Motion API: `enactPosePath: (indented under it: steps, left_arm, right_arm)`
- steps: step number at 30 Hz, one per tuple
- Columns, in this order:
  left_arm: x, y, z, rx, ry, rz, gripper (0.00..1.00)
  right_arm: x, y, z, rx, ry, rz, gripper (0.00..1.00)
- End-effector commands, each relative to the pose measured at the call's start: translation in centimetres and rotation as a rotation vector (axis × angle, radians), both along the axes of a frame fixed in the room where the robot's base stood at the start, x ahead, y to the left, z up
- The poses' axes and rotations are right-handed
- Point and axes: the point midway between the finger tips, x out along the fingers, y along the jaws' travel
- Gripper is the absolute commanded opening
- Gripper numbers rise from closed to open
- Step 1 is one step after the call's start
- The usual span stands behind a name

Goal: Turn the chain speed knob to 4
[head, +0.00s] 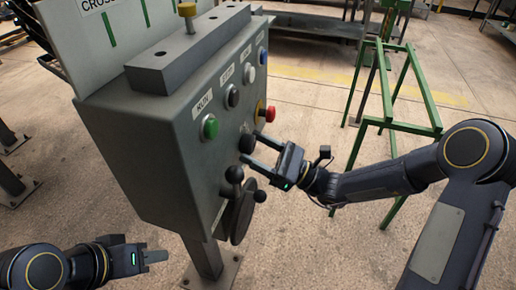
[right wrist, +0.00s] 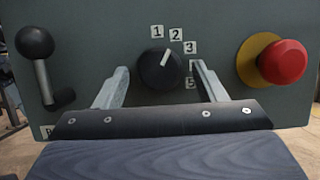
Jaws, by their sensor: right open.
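The chain speed knob (right wrist: 160,70) is a round black dial on the grey control box's front. Its white pointer mark is up and slightly right, toward the 2. Labels 1, 2 and 3 are clear; the right finger partly covers the lower ones. The knob also shows in the head view (head: 246,143). My right gripper (head: 255,149) is open and faces the knob. In the right wrist view its fingers (right wrist: 160,72) stand left and right of the knob, with gaps; contact is not visible. My left gripper (head: 156,257) is low at the left, away from the box; its opening is unclear.
A red emergency button (right wrist: 282,62) on a yellow base sits right of the knob. A black ball-ended lever (right wrist: 38,65) is on the left. The box (head: 150,150) has a green button (head: 210,127) and other buttons. A green frame (head: 400,120) stands behind my right arm.

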Motion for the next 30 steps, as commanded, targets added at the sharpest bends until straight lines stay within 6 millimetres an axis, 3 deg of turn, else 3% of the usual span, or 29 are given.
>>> enactPosePath:
  steps: [2, 12, 22, 30]
  left_arm:
    - [0.0, 0.0, 0.0, 0.000, 0.000, 0.000, 0.36]
    - [0.0, 0.0, 0.0, 0.000, 0.000, 0.000, 0.36]
    - [0.0, 0.0, 0.9, 0.000, 0.000, 0.000, 0.36]
    - [0.0, 0.0, 3.5, 0.000, 0.000, 0.000, 0.36]
  right_arm:
    - [0.0, 0.0, 0.0, 0.000, 0.000, 0.000, 0.64]
    - [0.0, 0.0, 0.0, 0.000, 0.000, 0.000, 0.20]
    - [0.0, -0.1, 0.2, 0.017, 0.051, -0.002, 0.20]
    - [-0.3, 0.0, 0.6, 0.072, 0.220, 0.000, 0.20]
